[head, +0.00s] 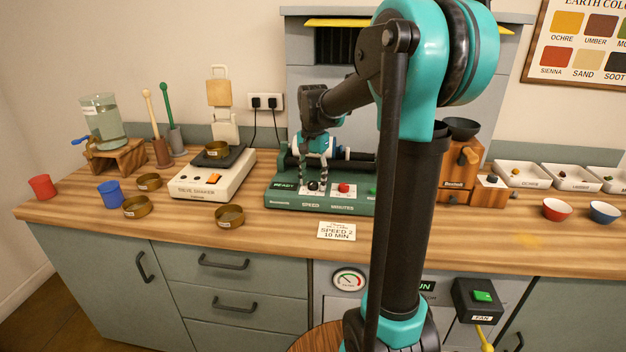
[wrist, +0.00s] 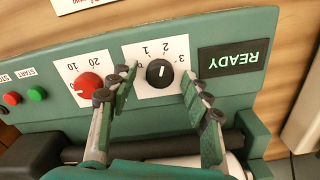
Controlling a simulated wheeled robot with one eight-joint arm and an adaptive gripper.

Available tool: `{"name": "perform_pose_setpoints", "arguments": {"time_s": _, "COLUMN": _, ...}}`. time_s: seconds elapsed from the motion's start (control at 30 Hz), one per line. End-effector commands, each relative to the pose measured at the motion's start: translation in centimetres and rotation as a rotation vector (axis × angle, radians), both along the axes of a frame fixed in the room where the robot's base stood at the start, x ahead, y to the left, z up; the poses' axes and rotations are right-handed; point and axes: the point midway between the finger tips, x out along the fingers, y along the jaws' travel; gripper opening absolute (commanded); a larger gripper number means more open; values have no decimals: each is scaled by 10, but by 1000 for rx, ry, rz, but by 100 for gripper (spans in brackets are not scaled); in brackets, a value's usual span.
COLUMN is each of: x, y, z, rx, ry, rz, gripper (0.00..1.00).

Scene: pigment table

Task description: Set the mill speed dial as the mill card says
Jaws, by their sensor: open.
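The mill card (head: 337,231) lies on the counter in front of the green mill (head: 290,200) and reads "SPEED 2, 10 MIN". The black speed dial (wrist: 160,73) is on the mill's sloped panel, on a white plate with numbers that appear upside down in the wrist view. Its white pointer line faces the numbered side; I cannot tell exactly which number it meets. My gripper (wrist: 159,86) is open, with a finger on each side of the dial and visible gaps between. In the head view my gripper (head: 313,172) hangs over the speed dial.
The red minutes dial (wrist: 88,85) sits beside one finger, with start and stop buttons further left. The READY display (wrist: 234,58) is on the other side. A sieve shaker (head: 205,185) with brass pans stands left of the mill.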

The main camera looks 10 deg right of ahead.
Motion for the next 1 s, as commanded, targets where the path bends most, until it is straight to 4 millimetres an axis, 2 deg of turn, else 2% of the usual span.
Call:
{"name": "perform_pose_setpoints", "arguments": {"time_s": 0.17, "x": 0, "y": 0, "z": 11, "rx": 0, "ry": 0, "rz": 0, "gripper": 49}}
{"name": "perform_pose_setpoints", "arguments": {"time_s": 0.5, "x": 0, "y": 0, "z": 75, "rx": 0, "ry": 0, "rz": 0, "gripper": 49}}
{"name": "perform_pose_setpoints", "arguments": {"time_s": 0.7, "x": 0, "y": 0, "z": 106, "rx": 0, "ry": 0, "rz": 0, "gripper": 49}}
{"name": "perform_pose_setpoints", "arguments": {"time_s": 0.83, "x": 0, "y": 0, "z": 117, "rx": 0, "ry": 0, "rz": 0, "gripper": 49}}
{"name": "perform_pose_setpoints", "arguments": {"time_s": 1.0, "x": 0, "y": 0, "z": 120, "rx": 0, "ry": 0, "rz": 0, "gripper": 49}}
